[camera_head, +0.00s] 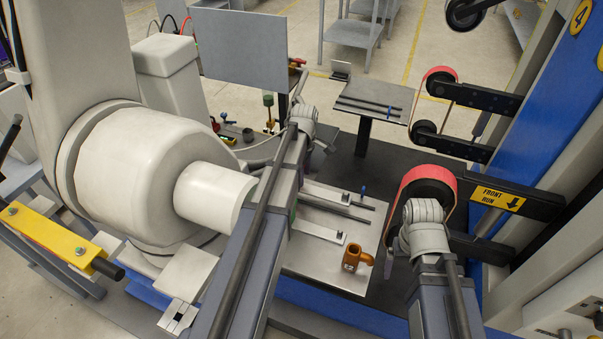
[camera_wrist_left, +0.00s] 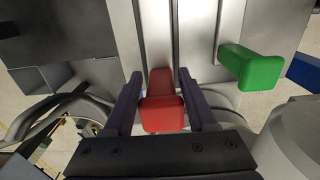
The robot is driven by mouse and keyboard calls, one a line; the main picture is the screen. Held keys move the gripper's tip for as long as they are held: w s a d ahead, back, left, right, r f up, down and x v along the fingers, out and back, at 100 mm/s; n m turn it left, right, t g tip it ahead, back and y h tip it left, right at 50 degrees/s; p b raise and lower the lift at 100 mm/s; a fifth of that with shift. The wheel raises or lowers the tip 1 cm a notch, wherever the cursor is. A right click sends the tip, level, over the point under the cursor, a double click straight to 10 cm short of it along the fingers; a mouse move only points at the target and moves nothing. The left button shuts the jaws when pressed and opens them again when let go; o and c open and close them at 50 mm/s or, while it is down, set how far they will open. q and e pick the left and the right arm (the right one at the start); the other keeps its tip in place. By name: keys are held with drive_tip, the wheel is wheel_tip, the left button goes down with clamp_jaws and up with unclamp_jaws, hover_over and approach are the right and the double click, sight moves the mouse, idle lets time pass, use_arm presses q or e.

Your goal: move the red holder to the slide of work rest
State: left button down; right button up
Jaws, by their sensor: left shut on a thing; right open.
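In the left wrist view the red holder (camera_wrist_left: 162,112) sits between the two dark purple fingers of my left gripper (camera_wrist_left: 163,105), which is shut on it. It is in front of a grey metal surface; I cannot tell if it touches it. In the head view my left gripper (camera_head: 325,145) is at the far end of the left arm, mostly hidden, and I cannot make out the holder there. My right gripper (camera_head: 389,262) is open beside the near plate, partly hidden by its wrist. I cannot tell which of the two plates with rods is the work rest.
A green holder (camera_wrist_left: 252,70) is right of the red one in the wrist view. A smaller plate (camera_head: 372,90) with rods stands behind. Belt rollers (camera_head: 430,188) are at the right, a large grey machine (camera_head: 140,175) left.

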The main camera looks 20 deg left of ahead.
sight(304, 187)
use_arm(q)
drive_tip(key=shift+f+b, duration=0.35)
drive_tip(key=shift+f, duration=0.3)
drive_tip(key=shift+a+f, duration=0.15)
drive_tip(key=shift+f, duration=0.15)
drive_tip(key=shift+d+f+b, duration=0.25)
drive_tip(key=shift+f+b, duration=0.05)
drive_tip(key=shift+b, duration=0.3)
drive_tip(key=shift+a+f, duration=0.15)
drive_tip(key=shift+f, duration=0.05)
drive_tip(key=shift+f+b, duration=0.3)
drive_tip(key=shift+b, duration=0.2)
drive_tip(key=shift+c, duration=0.6)
unclamp_jaws()
drive_tip(key=shift+r, duration=0.15)
